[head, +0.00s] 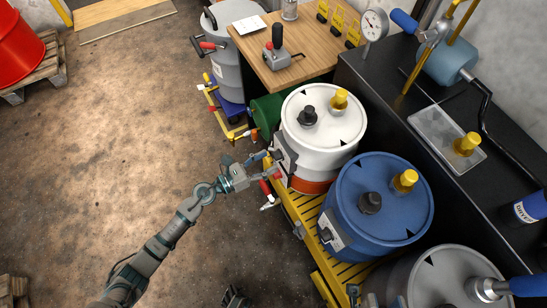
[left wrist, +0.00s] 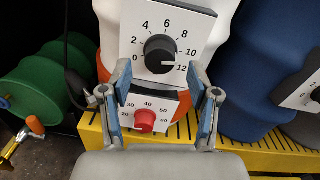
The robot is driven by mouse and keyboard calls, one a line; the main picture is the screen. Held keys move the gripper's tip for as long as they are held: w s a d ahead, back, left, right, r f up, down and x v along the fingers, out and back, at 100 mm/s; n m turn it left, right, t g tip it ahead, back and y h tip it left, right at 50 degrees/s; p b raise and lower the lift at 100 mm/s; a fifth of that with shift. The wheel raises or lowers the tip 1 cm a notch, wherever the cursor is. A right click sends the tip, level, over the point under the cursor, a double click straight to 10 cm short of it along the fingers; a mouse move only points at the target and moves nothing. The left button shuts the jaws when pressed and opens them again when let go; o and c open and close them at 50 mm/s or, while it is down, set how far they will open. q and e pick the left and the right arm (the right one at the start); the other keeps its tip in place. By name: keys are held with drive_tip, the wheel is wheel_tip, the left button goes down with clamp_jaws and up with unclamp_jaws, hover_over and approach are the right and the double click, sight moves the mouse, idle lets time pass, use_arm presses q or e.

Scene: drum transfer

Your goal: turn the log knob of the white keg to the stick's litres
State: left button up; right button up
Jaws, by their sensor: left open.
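The white keg (head: 318,125) stands on a yellow slatted platform, with an orange-red band at its base. In the left wrist view its white dial plate (left wrist: 185,22) is marked 0 to 12 around a black knob (left wrist: 160,52). A pale mark shows at the knob's lower right, on the 12 side. Below, a red knob (left wrist: 145,119) sits on a smaller plate with higher numbers. My left gripper (head: 268,170) is open at the keg's front; its fingertips (left wrist: 160,88) are apart, below and either side of the black knob, holding nothing. I cannot make out a stick reading.
A blue keg (head: 385,205) stands beside the white one, with a grey drum (head: 450,275) nearer. A green drum (head: 267,117) lies behind. A dark bench (head: 400,75) runs along the right. The floor (head: 110,150) at left is clear.

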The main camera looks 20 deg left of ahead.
sight(277, 156)
use_arm(q)
drive_tip(key=x, duration=0.2)
drive_tip(key=shift+w+d, duration=0.25)
drive_tip(key=shift+w, duration=0.05)
